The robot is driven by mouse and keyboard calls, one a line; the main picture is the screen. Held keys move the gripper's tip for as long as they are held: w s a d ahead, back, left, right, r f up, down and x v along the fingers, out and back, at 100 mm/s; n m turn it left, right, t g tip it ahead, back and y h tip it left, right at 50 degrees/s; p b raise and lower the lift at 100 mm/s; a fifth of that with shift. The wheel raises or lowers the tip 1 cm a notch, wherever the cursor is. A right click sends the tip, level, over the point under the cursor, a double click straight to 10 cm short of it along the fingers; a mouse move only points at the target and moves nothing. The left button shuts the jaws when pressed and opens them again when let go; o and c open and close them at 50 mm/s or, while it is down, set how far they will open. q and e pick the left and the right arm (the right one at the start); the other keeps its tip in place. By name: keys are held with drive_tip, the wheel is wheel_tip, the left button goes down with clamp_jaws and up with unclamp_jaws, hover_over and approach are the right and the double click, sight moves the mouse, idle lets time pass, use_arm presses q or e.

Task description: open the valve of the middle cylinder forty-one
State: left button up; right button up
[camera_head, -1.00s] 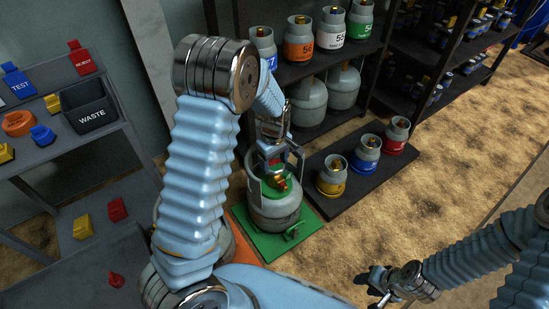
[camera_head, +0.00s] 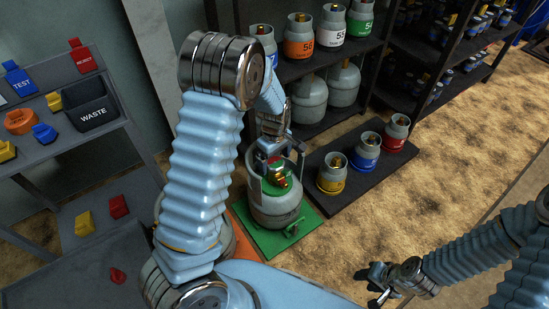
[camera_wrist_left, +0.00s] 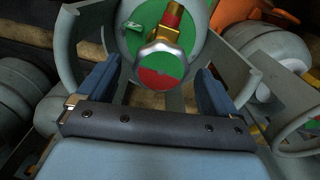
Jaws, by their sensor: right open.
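A grey gas cylinder (camera_head: 275,209) with a green top and brass valve stands upright on a green mat (camera_head: 310,222). I cannot read a number on it. My left gripper (camera_head: 274,160) is over its top, inside the collar. In the left wrist view the valve's round red-and-green handwheel (camera_wrist_left: 161,66) lies between the two blue fingers of the left gripper (camera_wrist_left: 158,75). The fingers are apart, with gaps on both sides of the wheel. My right gripper (camera_head: 374,283) is open and empty, low at the right, away from the cylinder.
An orange mat (camera_head: 243,240) beside the green one bears a cylinder mostly hidden by my left arm. Small yellow, blue and red cylinders stand on a dark board (camera_head: 345,193) to the right. A shelf with cylinders is behind; a grey rack with a WASTE bin (camera_head: 92,113) is left.

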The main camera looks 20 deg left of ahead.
sight(274, 161)
use_arm(q)
drive_tip(key=shift+r, duration=0.1)
wheel_tip(274, 161, up, 14)
drive_tip(key=p, duration=0.2)
drive_tip(key=shift+f+p, duration=0.2)
drive_tip(key=shift+p, duration=0.1)
idle(0.4)
